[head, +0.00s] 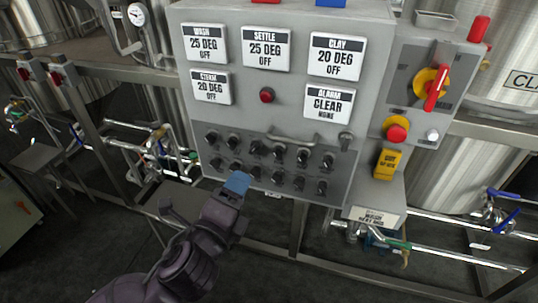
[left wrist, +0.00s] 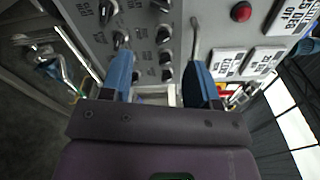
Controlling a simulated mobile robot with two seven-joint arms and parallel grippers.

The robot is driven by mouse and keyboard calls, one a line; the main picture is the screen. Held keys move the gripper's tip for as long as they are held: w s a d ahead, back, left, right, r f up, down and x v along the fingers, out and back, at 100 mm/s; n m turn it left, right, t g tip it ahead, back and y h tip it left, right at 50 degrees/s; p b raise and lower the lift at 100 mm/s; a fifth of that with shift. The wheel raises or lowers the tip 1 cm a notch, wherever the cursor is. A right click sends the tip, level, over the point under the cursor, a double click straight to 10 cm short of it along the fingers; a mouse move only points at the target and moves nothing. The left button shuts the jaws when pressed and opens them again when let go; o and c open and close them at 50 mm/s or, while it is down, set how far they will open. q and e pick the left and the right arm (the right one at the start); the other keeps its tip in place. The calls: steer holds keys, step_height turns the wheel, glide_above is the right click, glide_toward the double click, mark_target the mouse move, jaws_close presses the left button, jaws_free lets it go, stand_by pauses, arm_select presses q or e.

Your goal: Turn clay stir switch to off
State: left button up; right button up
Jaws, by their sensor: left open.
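A grey control panel (head: 222,110) stands ahead of me, with two rows of small black rotary switches (head: 279,153) on its lower plate. Their labels are too small to read, so I cannot tell which one is the clay stir switch. The clay display (head: 337,57) reads 20 DEG and OFF. My left gripper (head: 236,184), with blue fingers, is at the plate's lower left edge. In the left wrist view it is open (left wrist: 160,62), with switches (left wrist: 166,74) between and beyond its fingers, none visibly gripped. My right gripper is not in view.
A metal handle bar (head: 292,139) crosses above the switches. A red-and-yellow rotary isolator (head: 431,89) and a red stop button (head: 397,131) are at the right. Steel tanks (head: 455,175) and pipes stand behind; open floor lies at lower left.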

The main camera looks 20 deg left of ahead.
mark_target(252, 151)
arm_select(q)
steer(key=w, duration=0.3)
steer(key=w+m, duration=0.1)
steer(key=w, duration=0.2)
steer(key=w+m+y+b, duration=0.1)
steer(key=w, duration=0.2)
steer(key=shift+w+a, duration=0.15)
steer(key=shift+a, duration=0.2)
steer(key=shift+w, duration=0.75)
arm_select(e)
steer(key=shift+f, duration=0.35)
arm_select(q)
steer(key=shift+r, duration=0.1)
steer(key=c, duration=0.9)
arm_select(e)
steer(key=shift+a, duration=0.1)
